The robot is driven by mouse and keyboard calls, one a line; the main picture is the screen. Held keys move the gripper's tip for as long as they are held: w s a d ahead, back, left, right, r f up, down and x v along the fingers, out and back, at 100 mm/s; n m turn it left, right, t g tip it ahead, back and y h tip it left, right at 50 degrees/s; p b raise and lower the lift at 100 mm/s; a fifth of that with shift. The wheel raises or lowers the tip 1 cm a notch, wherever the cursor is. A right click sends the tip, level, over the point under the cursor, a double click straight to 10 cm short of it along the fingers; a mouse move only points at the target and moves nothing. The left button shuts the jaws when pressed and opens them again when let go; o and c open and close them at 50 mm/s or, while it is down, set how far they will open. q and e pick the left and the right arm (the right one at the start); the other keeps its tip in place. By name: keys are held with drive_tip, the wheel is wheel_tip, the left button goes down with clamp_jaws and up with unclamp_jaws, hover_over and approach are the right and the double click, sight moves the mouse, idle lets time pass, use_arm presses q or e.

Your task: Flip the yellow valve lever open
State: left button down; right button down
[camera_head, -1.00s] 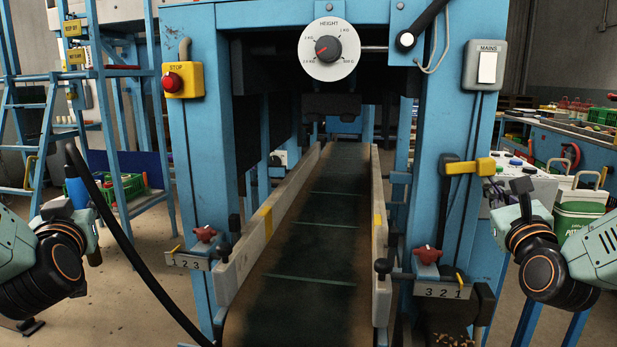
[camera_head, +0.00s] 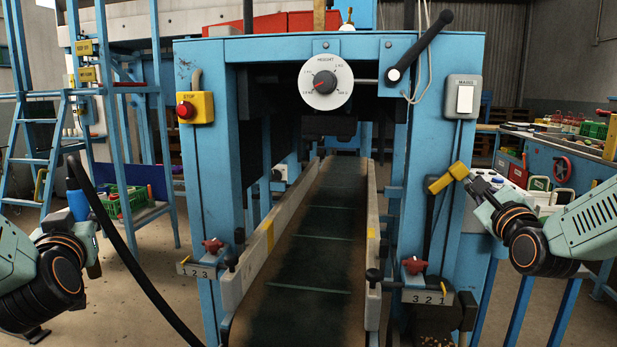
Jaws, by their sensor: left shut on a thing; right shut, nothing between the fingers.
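The yellow valve lever (camera_head: 449,178) is on the front of the right blue post. It slants, with its right end higher than its left. My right gripper (camera_head: 474,183) is shut and empty, with its tip at the lever's right end; I cannot tell whether they touch. My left gripper (camera_head: 80,222) is at the far left, shut on what looks like a blue handle (camera_head: 78,204) with a black hose (camera_head: 125,245) curving down from it. The fingers of the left gripper are mostly hidden.
A conveyor belt (camera_head: 318,245) runs between the blue posts. The height dial (camera_head: 325,84), red stop button (camera_head: 185,110) and mains switch (camera_head: 464,98) are on the frame. Red knobs (camera_head: 414,265) stick out at the front. A workbench (camera_head: 560,150) stands at right.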

sight(77, 193)
use_arm(q)
drive_tip(key=shift+r+p, duration=0.4)
drive_tip(key=shift+r, duration=0.3)
use_arm(e)
drive_tip(key=shift+a+r+n, duration=0.2)
drive_tip(key=shift+r+n, duration=0.4)
use_arm(q)
drive_tip(key=r, duration=0.1)
drive_tip(key=p, duration=0.1)
drive_tip(key=r+p, duration=0.1)
drive_tip(key=shift+d+r, duration=0.25)
drive_tip(key=shift+r, duration=0.1)
drive_tip(key=shift+w+a+r+p, duration=0.15)
drive_tip(key=shift+r+p, duration=0.45)
drive_tip(key=shift+p, duration=0.35)
drive_tip(key=shift+a, duration=0.1)
use_arm(e)
drive_tip(key=n, duration=0.1)
drive_tip(key=a+r+n+g, duration=0.1)
drive_tip(key=n, duration=0.1)
drive_tip(key=r+n+y, duration=0.1)
drive_tip(key=n, duration=0.1)
drive_tip(key=shift+w+a, duration=0.2)
drive_tip(key=shift+w, duration=0.2)
use_arm(q)
drive_tip(key=shift+f, duration=0.1)
use_arm(e)
drive_tip(key=shift+s, duration=0.1)
drive_tip(key=shift+d+f, duration=0.15)
drive_tip(key=shift+d, duration=0.05)
